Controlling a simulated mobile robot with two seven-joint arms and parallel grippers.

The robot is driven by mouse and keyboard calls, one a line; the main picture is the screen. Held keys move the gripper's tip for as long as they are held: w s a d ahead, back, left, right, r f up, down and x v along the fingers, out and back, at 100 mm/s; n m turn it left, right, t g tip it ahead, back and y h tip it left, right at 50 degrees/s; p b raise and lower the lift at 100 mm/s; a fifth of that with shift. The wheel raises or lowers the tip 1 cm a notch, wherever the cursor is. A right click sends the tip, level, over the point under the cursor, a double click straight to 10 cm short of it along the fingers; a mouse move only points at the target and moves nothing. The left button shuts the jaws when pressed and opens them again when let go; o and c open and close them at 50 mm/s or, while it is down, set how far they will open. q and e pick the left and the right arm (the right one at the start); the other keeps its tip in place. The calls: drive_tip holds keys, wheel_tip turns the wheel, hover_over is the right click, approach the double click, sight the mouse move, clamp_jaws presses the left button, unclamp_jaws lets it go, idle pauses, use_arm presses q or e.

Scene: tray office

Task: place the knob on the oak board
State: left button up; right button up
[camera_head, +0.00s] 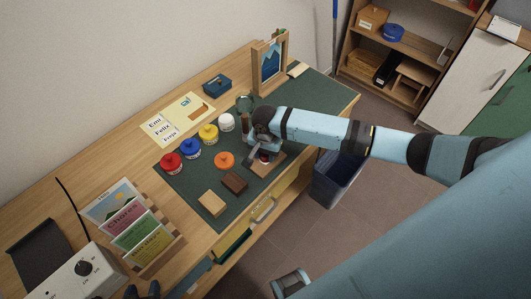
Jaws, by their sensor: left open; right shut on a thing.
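My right gripper (259,150) reaches in from the right over the green mat and is shut on a small dark, reddish knob (264,156), mostly hidden by the fingers. The knob is at or just above a light brown board (271,167), which I take as the oak board, near the mat's front edge. I cannot tell whether the knob touches it. My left gripper (143,291) shows only partly at the bottom edge, its dark fingers apart and empty, in front of the card rack.
Red (172,163), blue, yellow and white jars line the mat's back.

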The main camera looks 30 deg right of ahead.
use_arm(q)
drive_tip(key=shift+r, duration=0.1)
use_arm(e)
drive_tip(key=o, duration=0.9)
drive_tip(key=shift+f, duration=0.1)
use_arm(q)
drive_tip(key=shift+f, duration=0.2)
